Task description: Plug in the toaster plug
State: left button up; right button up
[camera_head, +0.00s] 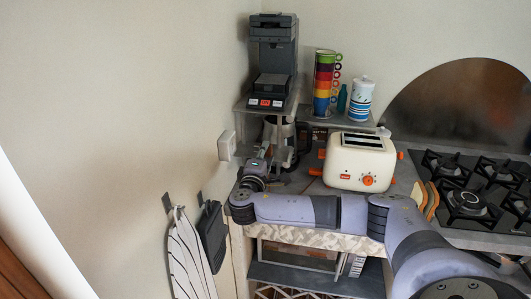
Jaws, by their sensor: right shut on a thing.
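The cream toaster (358,161) with orange knobs and two slots stands on the counter in the middle of the head view. A white wall socket (227,146) sits on the left wall, left of the toaster. My right arm reaches in from the lower right, across the front of the toaster. My right gripper (265,153) is close to the wall, just right of the socket and apart from it in the picture. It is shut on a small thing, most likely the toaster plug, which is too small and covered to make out. My left gripper is not in view.
A gas hob (470,190) is at right. A striped towel (188,255) and a dark board (212,235) hang at lower left.

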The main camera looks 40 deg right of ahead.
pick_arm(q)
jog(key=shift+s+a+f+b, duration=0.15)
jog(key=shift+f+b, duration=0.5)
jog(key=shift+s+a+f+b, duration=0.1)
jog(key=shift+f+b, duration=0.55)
pick_arm(e)
jog(key=shift+w+a+f, duration=0.1)
jog(key=shift+w+a, duration=0.8)
jog(key=shift+w, duration=0.25)
jog(key=shift+w+a, duration=0.85)
jog(key=shift+w, duration=0.25)
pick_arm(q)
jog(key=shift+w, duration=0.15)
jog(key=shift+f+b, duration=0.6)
pick_arm(e)
jog(key=shift+w+a, duration=0.65)
jog(key=shift+w, duration=0.1)
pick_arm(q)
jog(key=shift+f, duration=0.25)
pick_arm(e)
jog(key=shift+w+a, duration=0.35)
